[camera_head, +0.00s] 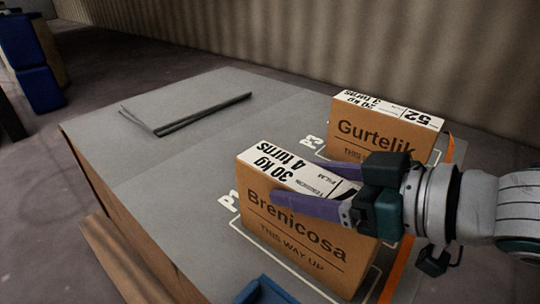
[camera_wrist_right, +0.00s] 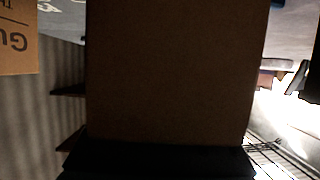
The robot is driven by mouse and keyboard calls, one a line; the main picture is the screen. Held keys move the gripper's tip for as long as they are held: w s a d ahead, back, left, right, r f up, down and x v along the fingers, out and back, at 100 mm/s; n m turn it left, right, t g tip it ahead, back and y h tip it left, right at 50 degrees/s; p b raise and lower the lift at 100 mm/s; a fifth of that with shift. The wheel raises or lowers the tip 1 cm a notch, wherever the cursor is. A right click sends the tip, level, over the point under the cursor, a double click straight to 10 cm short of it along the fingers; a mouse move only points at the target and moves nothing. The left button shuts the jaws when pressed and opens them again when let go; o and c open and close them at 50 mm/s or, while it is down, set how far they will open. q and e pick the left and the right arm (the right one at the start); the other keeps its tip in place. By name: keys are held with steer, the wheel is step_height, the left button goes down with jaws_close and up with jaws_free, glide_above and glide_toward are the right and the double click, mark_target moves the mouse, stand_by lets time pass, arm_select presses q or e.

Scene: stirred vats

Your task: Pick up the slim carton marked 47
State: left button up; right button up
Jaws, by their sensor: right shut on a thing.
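A slim brown carton (camera_head: 290,233) printed "Brenicosa" stands upright on the grey table in the head view. Its white top label reads "30 kg, 4 turns"; the number at the label's far end is mostly hidden by my gripper, so I cannot read 47. My right gripper (camera_head: 312,188) is shut on this carton, one purple finger along the printed face and the other along the far side. In the right wrist view, the carton's plain brown side (camera_wrist_right: 175,70) fills the middle. My left gripper is not in view.
A second carton (camera_head: 375,132), "Gurtelik" marked 52, stands just behind; its edge shows in the right wrist view (camera_wrist_right: 18,40). Flat grey sheets (camera_head: 185,112) lie at the table's back left. The table's left part (camera_head: 120,150) is clear. A blue object (camera_head: 265,291) is at the front edge.

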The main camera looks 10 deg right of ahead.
jaws_close()
steer(key=shift+r, duration=0.1)
stand_by(0.3)
